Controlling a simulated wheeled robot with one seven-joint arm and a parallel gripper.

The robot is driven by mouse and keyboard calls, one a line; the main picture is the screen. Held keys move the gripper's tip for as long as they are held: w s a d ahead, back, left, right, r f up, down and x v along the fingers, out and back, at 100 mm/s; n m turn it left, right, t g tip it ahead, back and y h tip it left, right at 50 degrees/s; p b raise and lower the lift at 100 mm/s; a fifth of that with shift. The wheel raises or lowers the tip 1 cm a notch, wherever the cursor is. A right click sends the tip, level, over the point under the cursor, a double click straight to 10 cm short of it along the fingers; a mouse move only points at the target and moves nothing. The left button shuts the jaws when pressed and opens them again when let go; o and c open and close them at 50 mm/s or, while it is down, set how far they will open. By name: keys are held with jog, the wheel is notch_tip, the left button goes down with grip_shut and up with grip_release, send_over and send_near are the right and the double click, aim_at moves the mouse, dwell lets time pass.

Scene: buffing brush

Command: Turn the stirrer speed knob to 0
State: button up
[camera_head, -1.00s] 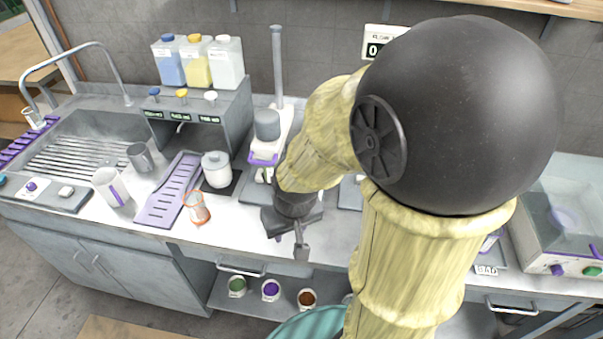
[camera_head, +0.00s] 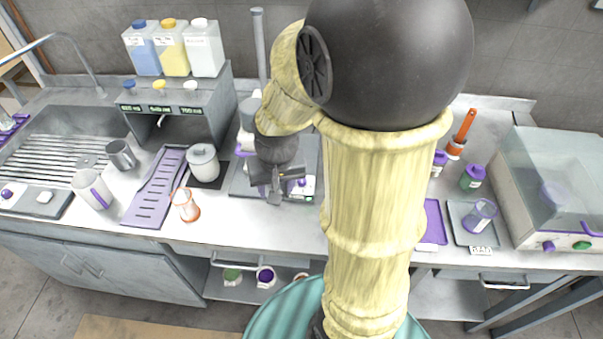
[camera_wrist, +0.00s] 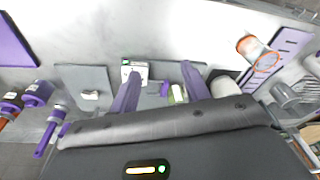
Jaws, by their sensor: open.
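The stirrer stands at the middle of the bench, with a tall pole (camera_head: 261,50) and a grey motor head (camera_head: 249,112), partly behind my arm. A small white panel (camera_head: 306,187) shows beside my gripper. In the wrist view a white panel with a green display (camera_wrist: 135,70) lies near the left finger. A small purple part (camera_wrist: 164,88), possibly the knob, shows between the fingers; its setting is unreadable. My gripper (camera_head: 275,193) points down over the front of the stirrer area. Its purple fingers (camera_wrist: 160,82) are apart with nothing held between them.
The bench front edge is close.

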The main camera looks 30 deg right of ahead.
aim_at(302, 182)
jog(key=w+d+r+m+g+p, duration=0.2)
jog(key=w+d+r+m+p, duration=0.1)
jog(key=w+d+m, duration=0.6)
jog(key=shift+d+r, duration=0.85)
jog(key=shift+d, duration=0.25)
jog(key=shift+f, duration=0.1)
notch_tip(302, 182, down, 17)
jog(key=p, duration=0.3)
jog(key=shift+f, duration=0.15)
jog(key=shift+c, duration=0.5)
jog(key=c, duration=0.9)
